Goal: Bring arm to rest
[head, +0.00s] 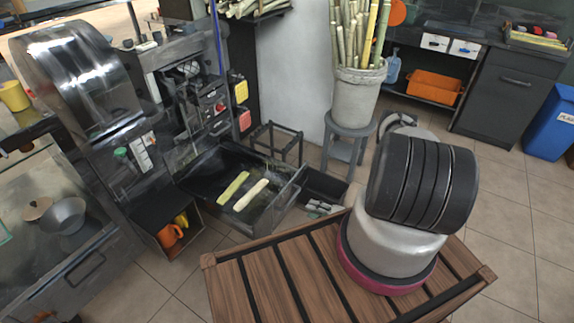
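What appears to be part of my own arm, a thick light-grey and black ribbed link with a pink ring at its foot (415,205), stands at the right of the head view. It rises from a brown slatted wooden top (270,280). A further rounded grey part shows just behind it. My gripper and its fingers are not visible, so what it holds, if anything, cannot be seen. The sugarcane press (195,100) stands at the left, with a dark metal tray (215,165) in front. Two pale cane pieces (233,187) lie in the tray, side by side and apart.
A grey bucket of upright canes (358,95) stands on a grey stool (345,140) behind the arm. A shelf with an orange crate (435,86), a dark cabinet (510,85) and a blue bin (553,125) are at the back right. Tiled floor is clear at right.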

